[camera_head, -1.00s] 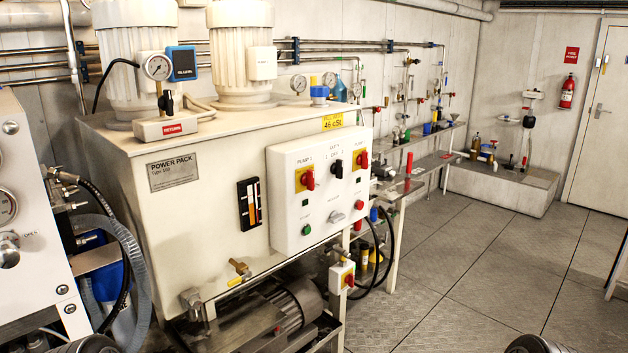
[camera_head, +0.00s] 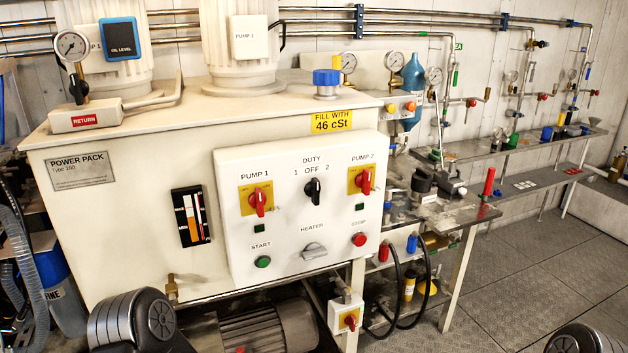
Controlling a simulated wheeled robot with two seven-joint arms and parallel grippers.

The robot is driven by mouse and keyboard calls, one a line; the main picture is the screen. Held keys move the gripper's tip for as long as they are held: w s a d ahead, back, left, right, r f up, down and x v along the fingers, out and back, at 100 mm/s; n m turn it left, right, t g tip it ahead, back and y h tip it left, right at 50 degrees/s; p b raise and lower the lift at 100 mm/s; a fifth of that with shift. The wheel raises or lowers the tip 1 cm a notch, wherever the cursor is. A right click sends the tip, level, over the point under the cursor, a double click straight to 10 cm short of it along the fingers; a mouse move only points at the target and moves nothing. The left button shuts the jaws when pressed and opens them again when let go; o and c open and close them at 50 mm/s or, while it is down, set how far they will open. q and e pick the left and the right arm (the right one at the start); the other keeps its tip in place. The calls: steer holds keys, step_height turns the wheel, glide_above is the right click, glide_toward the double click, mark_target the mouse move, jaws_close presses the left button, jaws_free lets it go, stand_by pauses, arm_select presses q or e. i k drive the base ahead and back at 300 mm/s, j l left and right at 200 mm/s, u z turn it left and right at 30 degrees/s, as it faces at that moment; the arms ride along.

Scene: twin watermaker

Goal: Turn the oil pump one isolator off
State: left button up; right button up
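The pump 1 isolator (camera_head: 257,201) is a red rotary handle on a yellow plate, under the "PUMP 1" label at the upper left of the white control panel (camera_head: 285,235). Its handle looks close to upright; its exact setting is too small to read. A matching red pump 2 isolator (camera_head: 363,181) sits at the panel's upper right. The black duty switch (camera_head: 312,190) is between them. Neither of my grippers shows; only dark rounded parts of my arms are at the bottom left and bottom right. Nothing touches or covers the pump 1 handle.
A green start button (camera_head: 263,262), grey heater knob (camera_head: 314,251) and red stop button (camera_head: 359,239) are lower on the panel. Another red-and-yellow switch (camera_head: 349,320) hangs below. A bench (camera_head: 470,213) stands to the right, with clear floor (camera_head: 515,280) in front.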

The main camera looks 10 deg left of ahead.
mark_target(257, 199)
steer(key=i+l+u, duration=0.1)
steer(key=l, duration=0.3)
steer(key=i+l, duration=0.2)
steer(key=l, duration=0.25)
steer(key=i+l+u, duration=0.15)
steer(key=l, duration=0.25)
steer(key=i+l+u, duration=0.1)
steer(key=l, duration=0.3)
